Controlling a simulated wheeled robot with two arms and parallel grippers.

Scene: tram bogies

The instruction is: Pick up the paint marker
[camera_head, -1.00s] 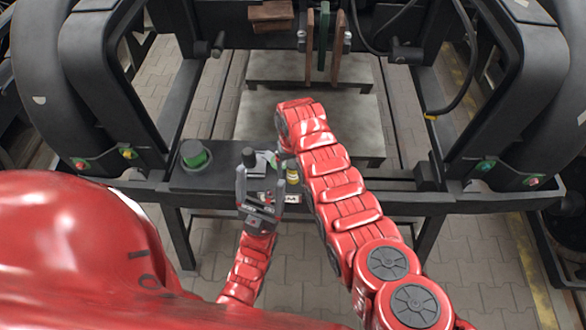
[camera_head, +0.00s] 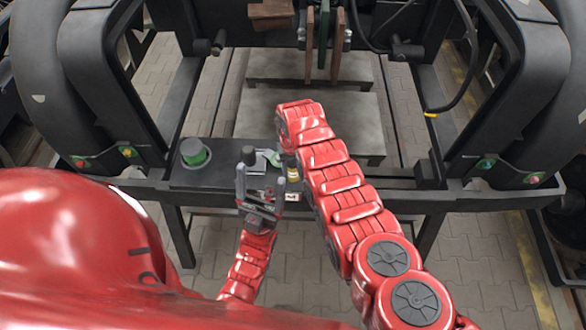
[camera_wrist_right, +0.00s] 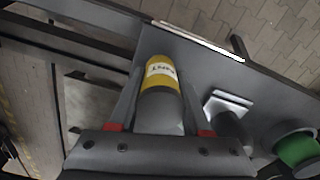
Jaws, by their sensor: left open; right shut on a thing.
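The paint marker (camera_wrist_right: 163,78) is a cylinder with a yellow label and a grey lower part. It lies between the two fingers of my right gripper (camera_wrist_right: 160,92), which is shut on it. In the head view the yellow label of the marker (camera_head: 292,174) shows just beside my right arm, over the dark shelf; the right fingers are largely hidden there. I cannot tell whether the marker touches the shelf. My left gripper (camera_head: 261,180) is open and empty, in front of the shelf and left of the marker.
On the dark shelf (camera_head: 220,178), a dark cylinder with a pale square plate (camera_wrist_right: 228,106) stands near the marker. A green and grey round object (camera_head: 194,153) is farther left. Black frame uprights flank the shelf. Pale steps (camera_head: 300,120) lie behind it.

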